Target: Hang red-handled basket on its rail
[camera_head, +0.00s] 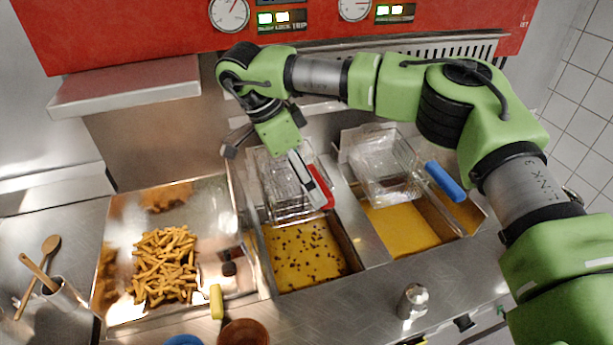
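The red-handled basket (287,192) is a wire mesh basket at the back of the left fryer well, behind the open oil. Its red handle (328,194) points toward the front right. My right gripper (264,148) is above the back of this basket, its dark fingers spread to either side. It looks open and empty, and the handle lies just below and to the right of it. The rail is hidden behind the arm and basket, so I cannot tell whether the basket is hooked on it. My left gripper is not in view.
A blue-handled basket (382,170) is at the back of the right well, over yellow oil (400,228). A tray of fries (165,262) lies at left. A metal shaker (412,301) and a brown bowl (244,333) stand on the front counter. Dark crumbs float in the left oil (304,256).

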